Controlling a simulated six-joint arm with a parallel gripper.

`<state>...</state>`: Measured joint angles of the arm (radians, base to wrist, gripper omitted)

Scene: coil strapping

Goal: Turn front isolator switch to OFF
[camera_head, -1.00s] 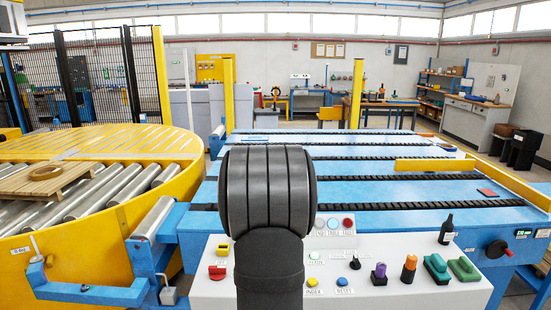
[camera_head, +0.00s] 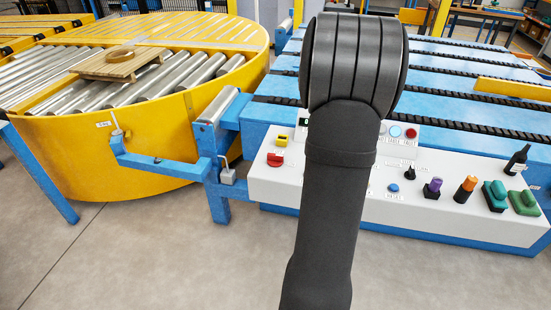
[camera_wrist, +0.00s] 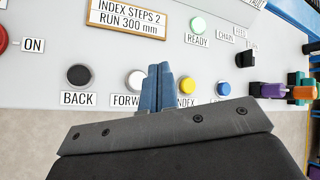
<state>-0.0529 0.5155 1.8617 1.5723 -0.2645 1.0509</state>
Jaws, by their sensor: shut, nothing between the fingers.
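A red switch handle (camera_head: 275,160) sits at the left end of the white control panel (camera_head: 262,183), below a small yellow block. In the wrist view a red round part (camera_wrist: 3,40) is cut off by the left edge, beside an ON label; its handle's angle cannot be read there. My gripper (camera_wrist: 158,76) shows blue fingers, shut and empty, over the panel between the white FORWARD button (camera_wrist: 137,82) and the yellow INDEX button (camera_wrist: 186,86). It is well to the right of the red part. In the head view my own arm hides the gripper.
A black BACK button (camera_wrist: 79,75) lies between the red part and my fingers. A yellow turntable (camera_head: 160,120) is left of the panel.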

